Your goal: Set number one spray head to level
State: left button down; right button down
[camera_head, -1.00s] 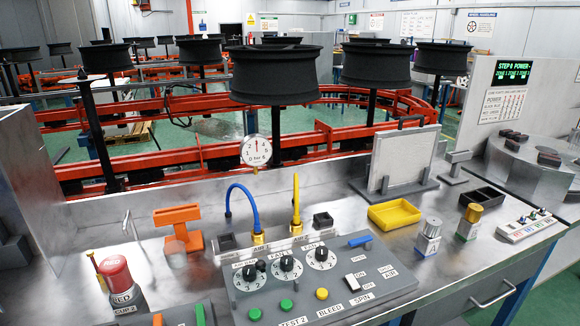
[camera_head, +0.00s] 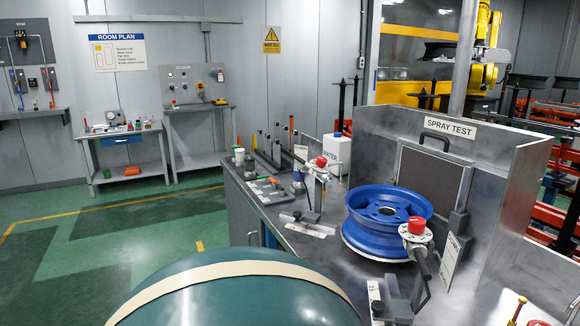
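Two spray heads with red knobs stand by a blue wheel (camera_head: 388,207) on the metal bench. The nearer spray head (camera_head: 417,231) is right of the wheel, with a white dial under its knob and a grey tilted body below. The farther spray head (camera_head: 320,167) is behind and left of the wheel, also with a red knob and pale dial. I cannot read which is number one, nor their dial settings. A small label (camera_head: 374,292) stands by the nearer head's base. Neither of my grippers is in view.
A metal booth marked SPRAY TEST (camera_head: 449,127) stands behind the wheel. A large rounded teal body with a cream band (camera_head: 240,290) fills the bottom foreground. Green floor is open at left.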

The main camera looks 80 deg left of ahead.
aim_at(323, 174)
jog(key=u, duration=2.25)
jog(key=z, duration=0.35)
jog(key=i+j+z, duration=0.1)
jog(key=j+z, duration=0.75)
jog(key=z, duration=0.15)
jog(key=j+z, duration=0.35)
jog(key=j, duration=0.75)
jog(key=k, duration=0.05)
